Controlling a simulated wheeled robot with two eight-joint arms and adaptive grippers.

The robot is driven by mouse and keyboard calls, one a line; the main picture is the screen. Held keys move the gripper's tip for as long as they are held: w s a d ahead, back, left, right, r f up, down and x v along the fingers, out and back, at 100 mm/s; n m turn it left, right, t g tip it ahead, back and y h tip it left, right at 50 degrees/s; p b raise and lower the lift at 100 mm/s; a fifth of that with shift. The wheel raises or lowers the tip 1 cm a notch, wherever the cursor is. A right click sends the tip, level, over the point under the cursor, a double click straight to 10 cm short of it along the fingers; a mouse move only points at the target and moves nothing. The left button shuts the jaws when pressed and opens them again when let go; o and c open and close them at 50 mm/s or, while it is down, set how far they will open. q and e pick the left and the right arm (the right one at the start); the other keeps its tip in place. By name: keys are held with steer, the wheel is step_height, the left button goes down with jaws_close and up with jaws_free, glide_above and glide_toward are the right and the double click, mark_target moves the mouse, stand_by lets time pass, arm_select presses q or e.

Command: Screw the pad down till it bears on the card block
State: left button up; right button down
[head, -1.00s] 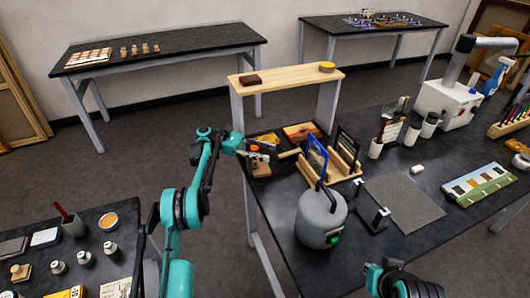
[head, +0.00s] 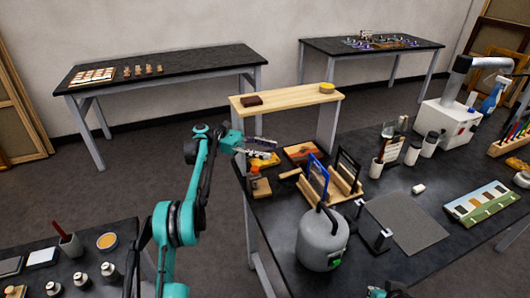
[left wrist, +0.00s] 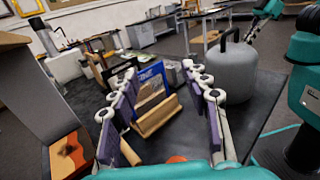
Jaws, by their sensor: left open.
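A small wooden block (head: 260,187) with an orange knob (head: 254,170) on top stands at the near left corner of the dark worktable in the head view. It may be the screw pad and card block; pad, card and any gap between them are too small to tell apart. My left gripper (head: 262,145) is open and empty, beyond and apart from the knob. In the left wrist view its fingers (left wrist: 155,85) are spread wide with nothing between the pads. An orange edge (left wrist: 177,160) shows at the bottom there, mostly hidden.
A wooden rack (head: 343,190) with a blue-framed panel (head: 318,174) stands right of the block, and a grey pot (head: 322,240) stands in front. An orange picture (head: 302,152) lies behind. A grey mat (head: 405,222) lies right.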

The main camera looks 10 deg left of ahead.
mark_target(255, 168)
arm_select(q)
steer(key=d+m+t+y+p, duration=0.2)
steer(key=d+m+y+p, duration=0.3)
steer(key=m+y+p, duration=0.4)
steer(key=a+m+y+p, duration=0.8)
steer(key=p, duration=0.3)
steer(key=shift+w+r, duration=0.1)
steer(key=shift+w+a+m+y, duration=0.1)
steer(key=shift+a+m+y, duration=0.2)
steer(key=shift+a+m, duration=0.1)
steer(key=shift+a+f, duration=0.1)
steer(key=shift+f, duration=0.15)
step_height(255, 168, down, 7)
steer(key=shift+f+b, duration=0.2)
steer(key=shift+b, duration=0.3)
